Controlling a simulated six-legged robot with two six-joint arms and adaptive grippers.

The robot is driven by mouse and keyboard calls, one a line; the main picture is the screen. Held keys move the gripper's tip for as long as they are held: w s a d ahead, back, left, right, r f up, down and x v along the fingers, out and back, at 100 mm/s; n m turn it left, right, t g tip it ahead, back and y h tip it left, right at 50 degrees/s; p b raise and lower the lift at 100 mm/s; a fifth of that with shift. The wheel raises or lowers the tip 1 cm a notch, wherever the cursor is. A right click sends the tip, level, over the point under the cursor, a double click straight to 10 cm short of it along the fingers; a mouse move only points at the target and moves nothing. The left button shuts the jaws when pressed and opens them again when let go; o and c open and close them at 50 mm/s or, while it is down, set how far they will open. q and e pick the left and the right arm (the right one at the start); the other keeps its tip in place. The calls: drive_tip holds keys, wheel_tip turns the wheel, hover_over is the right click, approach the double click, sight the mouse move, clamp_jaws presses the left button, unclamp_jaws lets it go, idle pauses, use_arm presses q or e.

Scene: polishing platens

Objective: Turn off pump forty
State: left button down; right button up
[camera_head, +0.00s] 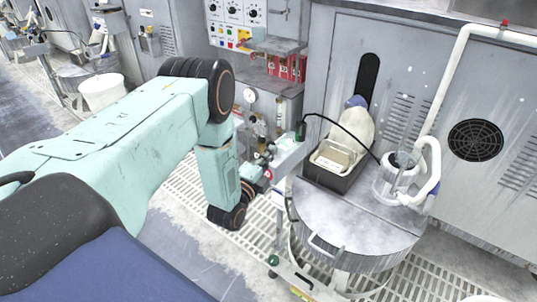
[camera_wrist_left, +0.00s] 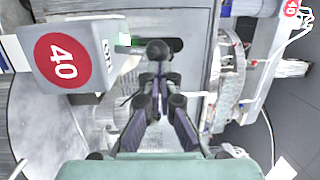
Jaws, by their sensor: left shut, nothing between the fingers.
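A pale box with a round red label reading 40 (camera_wrist_left: 66,62) fills the upper left of the left wrist view. A small green lit part (camera_wrist_left: 123,42) shows at its right side, partly hard to make out. My left gripper (camera_wrist_left: 156,48) is shut and empty, its dark fingertips just right of this box; I cannot tell whether they touch it. In the head view my left gripper (camera_head: 265,157) is small, beside a pale box (camera_head: 290,155) that has a dark green part (camera_head: 300,131) at its far end. My right gripper is not in view.
A round grey metal table (camera_head: 350,228) stands just right of the gripper, bearing a dark tray (camera_head: 333,178) and a white pitcher (camera_head: 398,178). A grey cabinet with a gauge (camera_head: 249,96) and red boxes (camera_head: 287,67) stands behind. A black cable (camera_head: 342,124) arches over the tray. White floor grating (camera_head: 235,205) lies below.

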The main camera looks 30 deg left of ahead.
use_arm(q)
drive_tip(key=shift+w+d+r+m+g+p, duration=0.15)
drive_tip(key=shift+w+r+g+p, duration=0.65)
drive_tip(key=shift+p, duration=1.1)
drive_tip(key=shift+w+a+r+m+g+p, duration=0.1)
drive_tip(key=shift+w+r+g+p, duration=0.25)
drive_tip(key=shift+g+p, duration=1.15)
drive_tip(key=shift+w+d+r+m+g+p, duration=0.15)
drive_tip(key=shift+w+r+g+p, duration=0.45)
drive_tip(key=shift+p, duration=1.65)
drive_tip(key=shift+w+f+g+p, duration=0.1)
drive_tip(key=shift+w+g+p, duration=0.6)
drive_tip(key=shift+w+g, duration=0.3)
drive_tip(key=shift+w+f, duration=0.15)
drive_tip(key=shift+f, duration=0.05)
drive_tip(key=shift+r+p, duration=0.8)
drive_tip(key=shift+r, duration=0.05)
